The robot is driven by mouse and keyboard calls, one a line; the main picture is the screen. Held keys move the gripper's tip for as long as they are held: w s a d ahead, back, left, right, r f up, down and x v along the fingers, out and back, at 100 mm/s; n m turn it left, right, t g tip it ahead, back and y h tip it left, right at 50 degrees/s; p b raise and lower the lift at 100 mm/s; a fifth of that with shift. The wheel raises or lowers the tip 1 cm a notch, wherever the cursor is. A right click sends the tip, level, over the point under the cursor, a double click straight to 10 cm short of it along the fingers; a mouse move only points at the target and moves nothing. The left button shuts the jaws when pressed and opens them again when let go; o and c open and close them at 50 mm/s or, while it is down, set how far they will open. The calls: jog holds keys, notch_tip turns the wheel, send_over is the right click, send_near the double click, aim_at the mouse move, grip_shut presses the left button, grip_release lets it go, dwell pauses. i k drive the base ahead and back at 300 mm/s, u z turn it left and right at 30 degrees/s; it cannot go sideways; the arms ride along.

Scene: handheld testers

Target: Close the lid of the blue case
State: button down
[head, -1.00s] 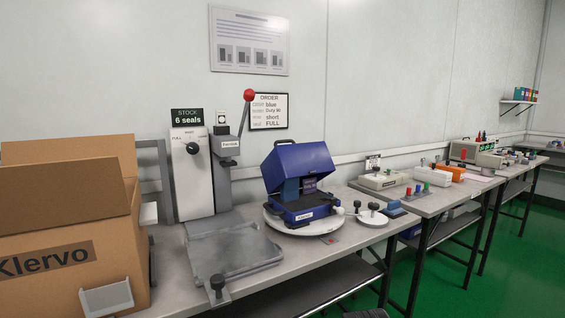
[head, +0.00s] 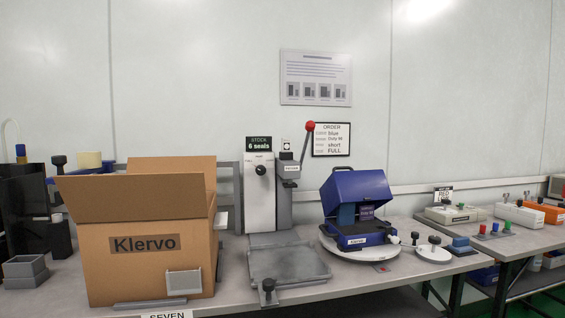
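The blue case (head: 367,236) stands on a round white turntable (head: 333,246) on the bench, right of centre in the head view. Its blue lid (head: 357,193) is raised and tilted, with a dark handle on top. Dark blue contents (head: 366,212) show inside under the lid. My gripper is not in view.
An open cardboard box (head: 145,258) stands on the left. A grey press (head: 287,190) with a red-knobbed lever and a flat grey tray (head: 288,264) are left of the case. A small white disc with knobs (head: 433,252) and a blue block (head: 461,245) are on its right.

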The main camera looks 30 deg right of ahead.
aim_at(362, 187)
jog(key=u, duration=1.65)
jog(key=k, duration=1.2)
jog(key=z, duration=1.75)
